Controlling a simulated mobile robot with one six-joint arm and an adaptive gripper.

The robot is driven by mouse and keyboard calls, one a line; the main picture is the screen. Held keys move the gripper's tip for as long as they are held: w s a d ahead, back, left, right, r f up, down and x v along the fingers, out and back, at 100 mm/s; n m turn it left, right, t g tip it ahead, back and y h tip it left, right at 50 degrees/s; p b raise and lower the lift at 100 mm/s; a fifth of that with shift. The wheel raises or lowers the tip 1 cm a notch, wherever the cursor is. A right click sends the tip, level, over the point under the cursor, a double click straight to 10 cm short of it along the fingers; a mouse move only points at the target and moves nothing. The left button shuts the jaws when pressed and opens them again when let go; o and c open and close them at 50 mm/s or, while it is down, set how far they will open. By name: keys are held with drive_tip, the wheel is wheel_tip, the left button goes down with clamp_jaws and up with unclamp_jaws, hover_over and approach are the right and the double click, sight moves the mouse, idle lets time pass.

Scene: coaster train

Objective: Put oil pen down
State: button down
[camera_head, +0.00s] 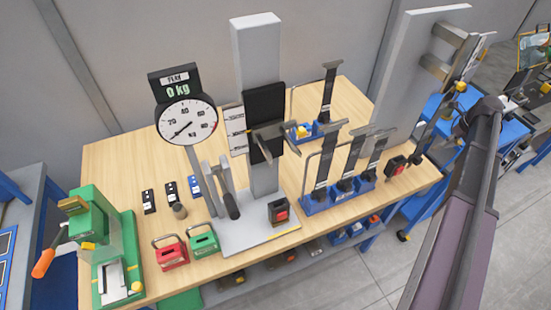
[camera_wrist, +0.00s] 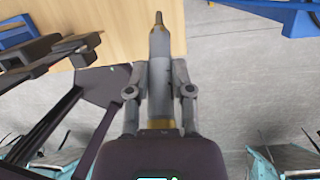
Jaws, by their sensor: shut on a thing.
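The oil pen (camera_wrist: 159,44) shows in the wrist view as a slim grey body with a brass-coloured collar and a narrow dark tip. It points away from my gripper, toward the top of the picture. My gripper (camera_wrist: 160,72) is shut on it, with one finger on each side of its body. The pen's tip appears in front of the right edge of the wooden table (camera_wrist: 110,25); its height above the table cannot be told. In the head view my arm crosses the right side, and I cannot make out the pen there.
The table (camera_head: 120,165) carries a green press (camera_head: 95,235), a dial scale (camera_head: 187,122), a grey column (camera_head: 257,55) and blue holders (camera_head: 322,200) with upright tools. A red box (camera_head: 170,252) and a green box (camera_head: 203,240) stand at the front. Bare wood shows at the back left.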

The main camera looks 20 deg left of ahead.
drive_tip(key=shift+a, duration=0.1)
drive_tip(key=shift+w+a+r+p, duration=0.15)
drive_tip(key=shift+a+r+p, duration=1)
drive_tip(key=shift+a, duration=0.05)
drive_tip(key=d+b+x, duration=0.1)
drive_tip(key=b+x, duration=0.5)
drive_tip(key=shift+s+f, duration=0.25)
drive_tip(key=shift+s, duration=0.15)
drive_tip(key=shift+d, duration=0.1)
drive_tip(key=shift+s+d+b+x, duration=0.1)
drive_tip(key=shift+d+b+x, duration=0.05)
drive_tip(key=shift+b+x, duration=0.85)
drive_tip(key=shift+s+d+b+x, duration=0.15)
drive_tip(key=shift+d+b+x, duration=0.05)
drive_tip(key=shift+b+x, duration=0.75)
drive_tip(key=shift+s, duration=0.1)
